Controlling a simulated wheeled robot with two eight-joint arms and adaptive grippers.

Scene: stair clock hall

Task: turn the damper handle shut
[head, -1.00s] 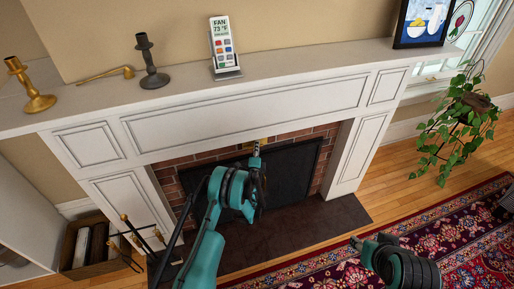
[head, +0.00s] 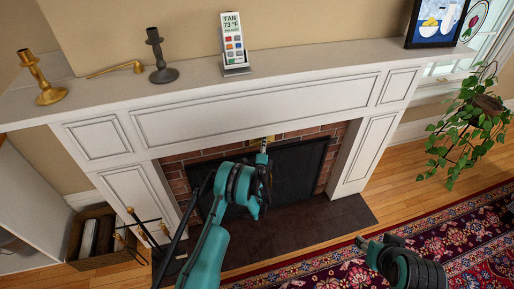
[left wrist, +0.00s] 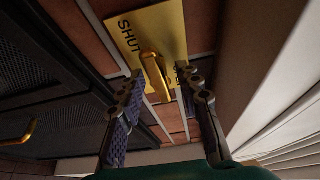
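The damper handle (left wrist: 154,76) is a brass lever on a brass plate (left wrist: 163,28) marked SHUT, fixed to the brick in the left wrist view. In the head view a bit of the plate (head: 270,138) shows at the top of the fireplace opening, and the handle is hidden or too small to make out. My left gripper (left wrist: 160,72) is open, one finger on each side of the handle, with gaps showing; it also shows from behind in the head view (head: 263,149). My right gripper (head: 361,241) is low over the rug, and its fingers are unclear.
The white mantel (head: 255,107) overhangs the plate. A black fire screen (head: 300,170) stands in the opening below. Fire tools (head: 143,228) stand at the left. The mantel holds a fan remote (head: 234,45) and candlesticks (head: 158,58). A plant (head: 470,125) hangs at right.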

